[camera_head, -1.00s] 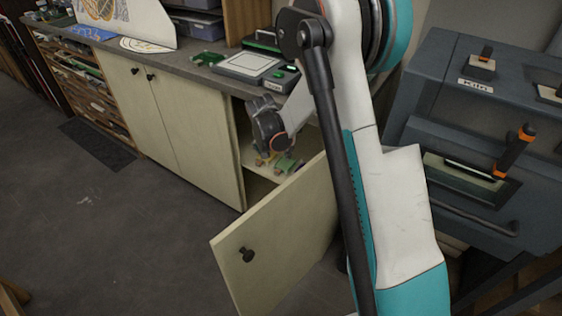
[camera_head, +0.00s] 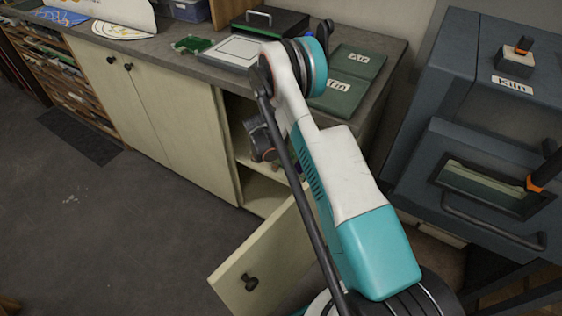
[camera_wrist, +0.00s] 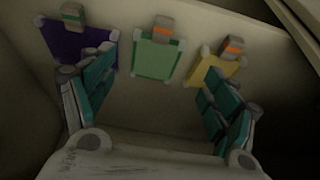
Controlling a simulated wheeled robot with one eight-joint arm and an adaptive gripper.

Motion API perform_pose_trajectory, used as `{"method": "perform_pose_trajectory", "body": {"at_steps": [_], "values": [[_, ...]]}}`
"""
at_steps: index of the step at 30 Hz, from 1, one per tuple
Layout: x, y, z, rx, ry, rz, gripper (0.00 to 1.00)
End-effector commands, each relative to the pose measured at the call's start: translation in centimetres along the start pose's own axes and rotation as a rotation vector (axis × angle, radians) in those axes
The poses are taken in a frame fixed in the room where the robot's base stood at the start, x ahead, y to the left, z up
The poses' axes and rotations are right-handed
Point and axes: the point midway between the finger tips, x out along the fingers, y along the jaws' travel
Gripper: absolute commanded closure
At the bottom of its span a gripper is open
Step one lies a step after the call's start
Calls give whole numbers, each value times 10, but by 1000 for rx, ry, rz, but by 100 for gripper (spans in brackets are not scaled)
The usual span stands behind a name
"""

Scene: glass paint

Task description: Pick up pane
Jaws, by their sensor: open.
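Three small square panes show in the wrist view: a purple pane (camera_wrist: 72,46) on the left, a green pane (camera_wrist: 156,58) in the middle and a yellow pane (camera_wrist: 202,72) on the right. Each has a small block at its top edge, against a pale panel. My gripper (camera_wrist: 155,78) is open, with one finger in front of the purple pane and the other in front of the yellow one. The green pane lies between and beyond the fingers, and nothing is held. In the head view my wrist is at the open cabinet, and the fingers are hidden.
The cabinet door (camera_head: 268,262) stands open beside my arm. The worktop (camera_head: 205,70) above holds green pads (camera_head: 345,95), a framed white plate (camera_head: 236,50) and a black case (camera_head: 268,30). The kiln (camera_head: 470,150) stands at the right.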

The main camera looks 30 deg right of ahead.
Motion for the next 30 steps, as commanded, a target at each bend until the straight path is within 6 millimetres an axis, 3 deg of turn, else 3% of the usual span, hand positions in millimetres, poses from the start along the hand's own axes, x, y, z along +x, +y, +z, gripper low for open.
{"method": "perform_pose_trajectory", "body": {"at_steps": [3, 13, 22, 30], "values": [[22, 0, 1, 0, 0, 0, 20], [42, 1, 1, -1, 0, -1, 20], [82, 3, 5, 0, 0, -1, 20], [85, 3, 4, -2, 0, -1, 20]]}}
